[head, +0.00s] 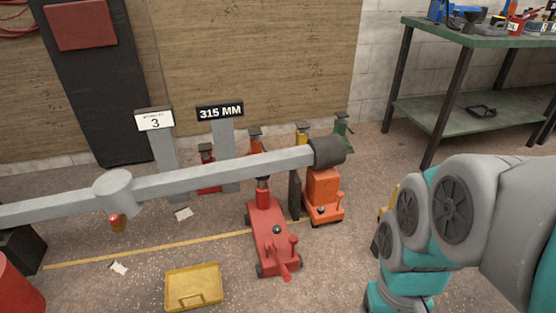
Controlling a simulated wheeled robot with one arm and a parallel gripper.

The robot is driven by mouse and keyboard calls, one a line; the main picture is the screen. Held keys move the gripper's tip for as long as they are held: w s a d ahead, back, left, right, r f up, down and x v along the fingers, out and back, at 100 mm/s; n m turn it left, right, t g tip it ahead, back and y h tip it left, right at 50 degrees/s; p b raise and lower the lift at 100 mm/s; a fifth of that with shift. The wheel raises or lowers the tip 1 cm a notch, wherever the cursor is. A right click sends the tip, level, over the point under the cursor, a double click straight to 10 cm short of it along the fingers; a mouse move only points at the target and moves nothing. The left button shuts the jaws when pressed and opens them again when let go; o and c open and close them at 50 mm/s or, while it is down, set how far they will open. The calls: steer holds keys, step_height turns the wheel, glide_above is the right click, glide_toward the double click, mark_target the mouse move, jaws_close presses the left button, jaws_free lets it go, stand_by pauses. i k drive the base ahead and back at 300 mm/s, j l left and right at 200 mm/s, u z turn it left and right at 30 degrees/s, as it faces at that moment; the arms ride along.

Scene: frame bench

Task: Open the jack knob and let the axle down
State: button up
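A long grey axle (220,175) runs across the view, with a dark cylindrical end (327,152) at the right. A red jack (268,245) stands on the floor beneath its right part. The jack's upright post (263,192) reaches up to the axle's underside; whether they touch is hard to tell. A black round knob (277,229) sits on top of the jack body, and a short red lever (293,245) stands beside it. Which of them is the jack knob is not clear. My arm shows at the right, but my gripper is out of view.
An orange jack-like unit (323,200) stands right of the red jack. A yellow tray (194,288) lies on the floor at front. Signs read "3" (155,121) and "315 MM" (220,112). Several stands line the wall. A green workbench (480,40) is at upper right.

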mark_target(277, 228)
steer(key=i+j, duration=0.35)
steer(key=j, duration=0.15)
steer(key=i+j, duration=0.35)
steer(key=j, duration=0.15)
